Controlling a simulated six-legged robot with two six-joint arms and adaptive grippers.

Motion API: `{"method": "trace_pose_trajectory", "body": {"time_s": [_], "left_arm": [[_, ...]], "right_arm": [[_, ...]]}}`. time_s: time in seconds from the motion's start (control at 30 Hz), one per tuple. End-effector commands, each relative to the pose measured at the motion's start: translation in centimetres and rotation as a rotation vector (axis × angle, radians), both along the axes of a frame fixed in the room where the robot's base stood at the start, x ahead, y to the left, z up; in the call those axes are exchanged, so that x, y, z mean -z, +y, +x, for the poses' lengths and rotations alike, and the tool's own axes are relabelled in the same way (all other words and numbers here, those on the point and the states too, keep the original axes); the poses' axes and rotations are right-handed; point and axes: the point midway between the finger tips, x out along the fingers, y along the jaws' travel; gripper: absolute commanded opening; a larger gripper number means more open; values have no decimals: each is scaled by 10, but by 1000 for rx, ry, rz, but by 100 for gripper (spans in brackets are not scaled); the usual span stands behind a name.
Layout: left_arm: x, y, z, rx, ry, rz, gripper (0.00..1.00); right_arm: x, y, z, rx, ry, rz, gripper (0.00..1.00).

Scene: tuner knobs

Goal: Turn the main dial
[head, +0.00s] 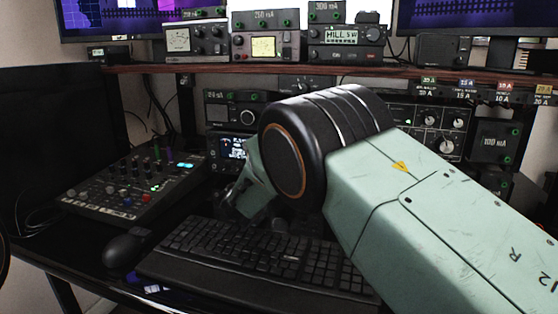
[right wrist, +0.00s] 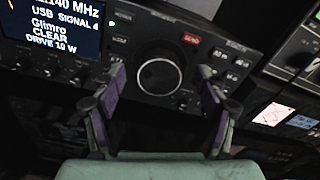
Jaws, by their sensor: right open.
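The main dial (right wrist: 159,76) is a round black knob with a pale ring on the dark front panel of a radio (right wrist: 135,55). It shows in the right wrist view, above centre. My right gripper (right wrist: 160,72) is open, with one finger on each side of the dial in the picture. I see no contact, and the remaining distance is hard to tell. My left gripper is in neither view.
A keyboard (head: 250,255) lies on the desk below my right arm, with a mouse (head: 126,247) to its left. A mixer (head: 135,183) stands further left. A shelf (head: 140,69) with meters and radios runs above. Small knobs (right wrist: 186,104) sit close to the dial.

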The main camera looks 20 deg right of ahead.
Motion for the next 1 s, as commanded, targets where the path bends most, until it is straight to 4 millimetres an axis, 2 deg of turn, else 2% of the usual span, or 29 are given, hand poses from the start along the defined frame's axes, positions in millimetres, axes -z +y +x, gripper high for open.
{"method": "trace_pose_trajectory", "body": {"time_s": [0.43, 1.0], "left_arm": [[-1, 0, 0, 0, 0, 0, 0], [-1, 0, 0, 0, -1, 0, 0]], "right_arm": [[0, -3, -3, 1, 0, 1, 73], [0, -4, -1, 1, -1, 1, 25]]}}
